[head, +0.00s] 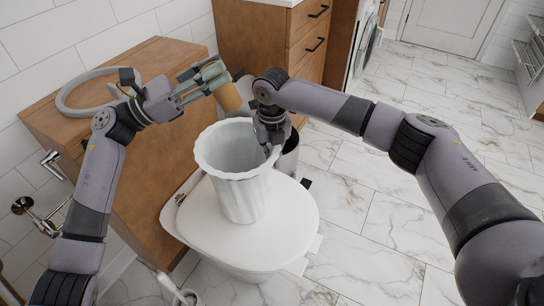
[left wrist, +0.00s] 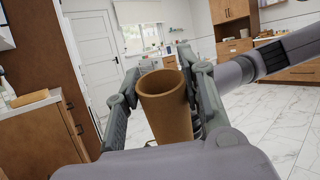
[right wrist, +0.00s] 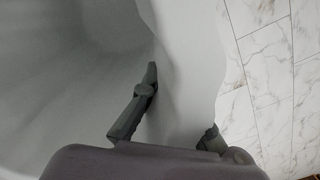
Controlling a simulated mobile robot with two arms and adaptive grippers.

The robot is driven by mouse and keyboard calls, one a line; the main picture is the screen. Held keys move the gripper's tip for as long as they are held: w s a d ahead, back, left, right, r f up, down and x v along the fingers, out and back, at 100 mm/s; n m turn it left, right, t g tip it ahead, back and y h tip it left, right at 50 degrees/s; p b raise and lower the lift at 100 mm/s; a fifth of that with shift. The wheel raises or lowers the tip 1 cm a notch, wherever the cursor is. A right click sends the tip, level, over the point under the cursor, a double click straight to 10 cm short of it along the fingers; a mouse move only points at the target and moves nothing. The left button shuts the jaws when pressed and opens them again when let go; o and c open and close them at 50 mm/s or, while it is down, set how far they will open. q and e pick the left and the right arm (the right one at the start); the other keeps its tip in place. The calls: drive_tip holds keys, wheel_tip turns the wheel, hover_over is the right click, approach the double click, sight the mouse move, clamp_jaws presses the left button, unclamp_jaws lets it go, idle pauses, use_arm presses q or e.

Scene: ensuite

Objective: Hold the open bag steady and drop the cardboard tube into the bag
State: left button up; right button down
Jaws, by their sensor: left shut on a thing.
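The open white bag (head: 240,195) stands upright, mouth up, on the white toilet lid. The brown cardboard tube (head: 228,97) is held between the fingers of my left gripper (head: 208,82), above and behind the bag's mouth. The left wrist view shows the hollow tube (left wrist: 166,110) between both fingers, its open end visible. My right gripper (head: 270,145) is at the bag's right rim. In the right wrist view one finger is inside the bag wall (right wrist: 185,70) and the other is outside, partly hidden; I cannot tell whether they pinch it.
The toilet lid (head: 290,215) is under the bag. A wooden cabinet (head: 150,190) with a grey hose-like ring (head: 75,92) on top stands behind at left. The marble floor (head: 380,220) is clear at right.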

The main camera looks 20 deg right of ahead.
use_arm(q)
wheel_tip(320, 180, down, 11)
idle(0.9)
drive_tip(key=shift+w+a+r, duration=0.1)
drive_tip(key=o, duration=0.8)
wheel_tip(320, 180, up, 10)
drive_tip(key=shift+r, duration=0.1)
idle(0.4)
